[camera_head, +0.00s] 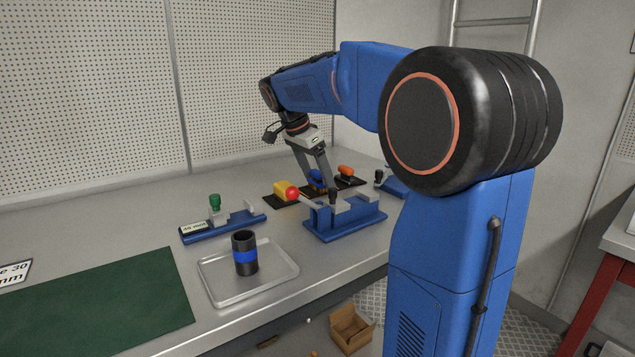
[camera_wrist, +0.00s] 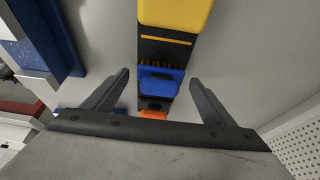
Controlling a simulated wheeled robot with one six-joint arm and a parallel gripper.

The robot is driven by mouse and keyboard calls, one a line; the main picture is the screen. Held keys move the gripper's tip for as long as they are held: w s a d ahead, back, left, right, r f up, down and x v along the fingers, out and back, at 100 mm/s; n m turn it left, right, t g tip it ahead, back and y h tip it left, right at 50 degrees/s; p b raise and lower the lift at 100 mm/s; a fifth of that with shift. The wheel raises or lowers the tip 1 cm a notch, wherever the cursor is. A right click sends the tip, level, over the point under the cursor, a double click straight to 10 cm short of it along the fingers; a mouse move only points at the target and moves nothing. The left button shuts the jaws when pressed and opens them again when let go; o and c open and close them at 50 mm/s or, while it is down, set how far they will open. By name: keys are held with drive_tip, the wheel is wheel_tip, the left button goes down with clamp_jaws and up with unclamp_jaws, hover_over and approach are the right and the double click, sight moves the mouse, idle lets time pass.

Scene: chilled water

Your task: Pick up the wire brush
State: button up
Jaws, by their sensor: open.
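The wire brush appears to be the blue block with short brown bristles along one edge (camera_wrist: 162,85). It lies on a dark strip and shows between my fingers in the wrist view. In the head view its blue body (camera_head: 316,176) is partly hidden by my fingers. My gripper (camera_head: 319,187) is open and points down over it. In the wrist view the two fingertips of my gripper (camera_wrist: 159,78) stand apart, one on each side of the brush, with visible gaps. I cannot tell how far above the bench they are.
A yellow item (camera_head: 283,187) and an orange item (camera_head: 346,170) flank the brush. A blue fixture with a black knob (camera_head: 345,220) stands close in front. Another blue fixture (camera_head: 222,229), a tray (camera_head: 222,290) holding a black cylinder (camera_head: 245,254), and a green mat (camera_head: 110,300) lie leftward.

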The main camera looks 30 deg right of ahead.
sight(318, 171)
drive_tip(key=shift+d+f, duration=0.1)
drive_tip(key=shift+f, duration=0.1)
drive_tip(key=c, duration=1.2)
wheel_tip(318, 171, up, 10)
